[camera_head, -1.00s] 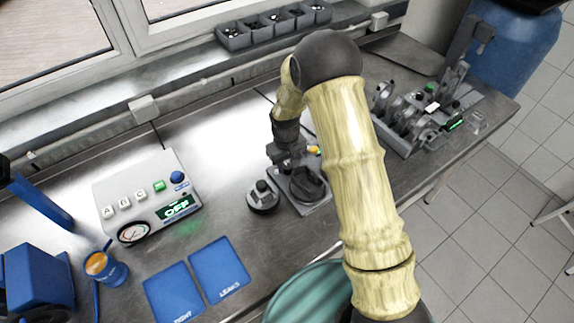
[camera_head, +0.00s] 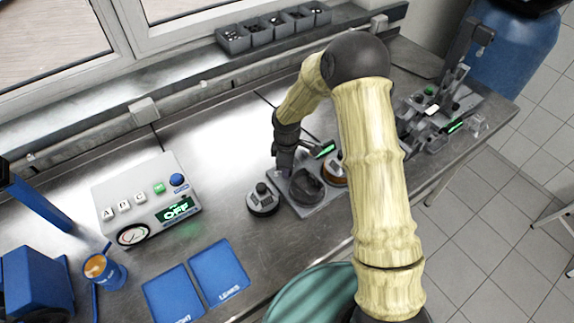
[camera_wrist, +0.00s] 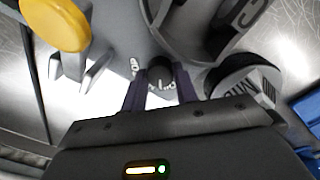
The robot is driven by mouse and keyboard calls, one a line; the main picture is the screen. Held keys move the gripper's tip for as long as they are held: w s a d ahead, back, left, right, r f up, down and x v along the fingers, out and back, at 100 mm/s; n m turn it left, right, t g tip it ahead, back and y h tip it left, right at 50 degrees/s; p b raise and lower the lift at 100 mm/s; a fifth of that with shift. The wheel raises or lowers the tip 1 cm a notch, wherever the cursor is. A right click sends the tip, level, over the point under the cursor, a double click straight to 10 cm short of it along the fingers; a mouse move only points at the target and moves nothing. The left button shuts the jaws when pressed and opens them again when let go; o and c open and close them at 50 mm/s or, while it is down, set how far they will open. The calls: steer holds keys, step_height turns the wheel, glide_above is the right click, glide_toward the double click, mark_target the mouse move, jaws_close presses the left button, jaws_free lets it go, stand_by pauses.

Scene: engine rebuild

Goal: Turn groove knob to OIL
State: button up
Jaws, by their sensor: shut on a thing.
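My gripper (camera_wrist: 160,80) is shut on a small dark knob (camera_wrist: 160,66) on a light grey panel in the wrist view. White lettering shows around the knob, partly covered by my fingers, so I cannot read which mark it points to. In the head view my gripper (camera_head: 282,168) reaches down at the left back of a grey fixture (camera_head: 312,209); the knob is hidden there.
A round dark-rimmed piece (camera_head: 262,200) stands left of the fixture. An orange-yellow round part (camera_wrist: 55,22) is near my fingers. A control box (camera_head: 148,200) reading OFF and two blue mats (camera_head: 220,268) lie left. Engine parts (camera_head: 430,120) stand right.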

steer(key=shift+w+r+n, duration=0.1)
steer(key=shift+n, duration=0.7)
steer(key=o, duration=0.7)
step_height(320, 180, up, 17)
steer(key=b, duration=0.2)
steer(key=shift+s+r, duration=0.15)
steer(key=shift+s, duration=0.05)
